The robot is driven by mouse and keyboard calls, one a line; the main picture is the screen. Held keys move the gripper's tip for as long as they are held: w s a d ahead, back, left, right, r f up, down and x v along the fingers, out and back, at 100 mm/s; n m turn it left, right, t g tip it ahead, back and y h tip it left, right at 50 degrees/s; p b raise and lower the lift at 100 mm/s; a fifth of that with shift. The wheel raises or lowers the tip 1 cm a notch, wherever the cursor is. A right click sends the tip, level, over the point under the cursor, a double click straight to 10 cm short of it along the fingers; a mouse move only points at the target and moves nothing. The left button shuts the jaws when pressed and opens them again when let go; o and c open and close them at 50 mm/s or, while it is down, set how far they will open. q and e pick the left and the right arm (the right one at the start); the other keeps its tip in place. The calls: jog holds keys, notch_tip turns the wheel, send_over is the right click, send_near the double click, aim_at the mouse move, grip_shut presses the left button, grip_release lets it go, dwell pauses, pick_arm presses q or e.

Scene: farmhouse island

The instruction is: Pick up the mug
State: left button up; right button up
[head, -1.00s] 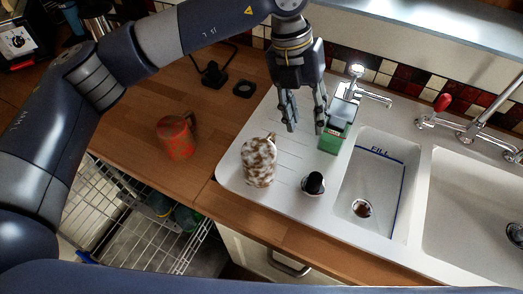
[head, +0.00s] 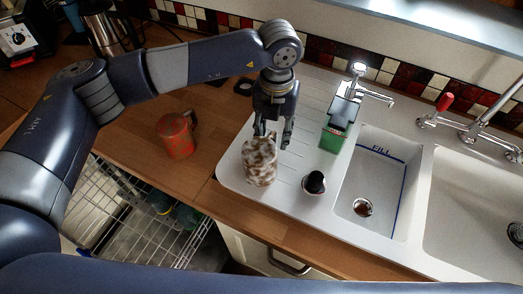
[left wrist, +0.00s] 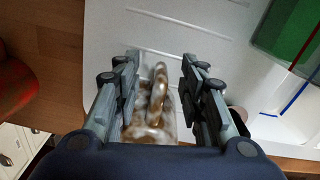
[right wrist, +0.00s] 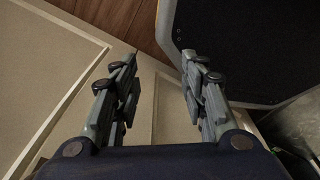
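A brown-and-white mottled mug (head: 260,165) stands on the white draining board, left of the sinks. My left gripper (head: 273,137) is pointing down at the mug's top and far side, with its fingers spread. In the left wrist view, the mug's handle (left wrist: 158,95) and part of its body lie between the two open fingers (left wrist: 160,58), with gaps on both sides. A red mug-like vessel (head: 176,137) with a dark handle stands on the wooden worktop to the left. My right gripper (right wrist: 160,56) is open and empty in the right wrist view, facing pale panels.
A green box-shaped item (head: 333,138) and a black-topped round object (head: 314,183) stand right of the mottled mug. The sink basin (head: 379,185) is beyond them. A wire rack (head: 120,215) is below the worktop edge.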

pick_arm(q)
jog(key=shift+f, duration=0.9)
grip_shut()
jog(key=shift+w+r, duration=0.1)
jog(key=shift+r+b, duration=0.3)
jog(key=shift+r, duration=0.15)
notch_tip(320, 180, up, 2)
jog(key=shift+r+b, duration=0.25)
jog(key=shift+b, duration=0.6)
jog(key=s+a+r+b, duration=0.1)
jog(key=s+a+b, duration=0.3)
jog(key=s, duration=1)
jog(key=shift+s+a+r, duration=0.25)
jog(key=shift+s+a, duration=0.05)
jog(key=shift+a, duration=1.1)
